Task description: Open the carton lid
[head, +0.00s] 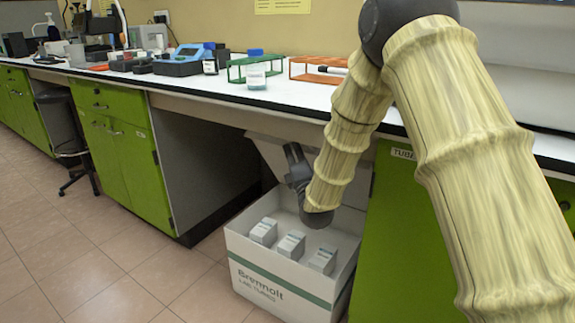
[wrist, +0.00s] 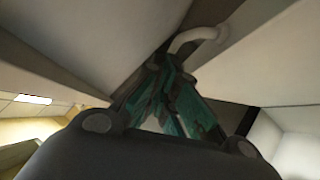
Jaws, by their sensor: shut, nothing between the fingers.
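The white carton (head: 280,285) with a green stripe stands on the floor under the counter, its top open. Its lid (head: 265,150) is raised at the back and leans up toward the counter's underside; part of it is hidden behind my gripper and arm. My gripper (head: 292,152) is above the carton's rear, close in front of the lid; I cannot tell whether they touch. In the wrist view my gripper (wrist: 173,80) shows teal fingers shut together, with nothing held. Pale panels surround it there; I cannot tell which is the lid.
Three small white boxes (head: 291,244) stand inside the carton. Green cabinets (head: 125,155) flank the under-counter space. The counter (head: 225,88) above holds a green rack (head: 255,68), an orange rack (head: 318,70) and bottles.

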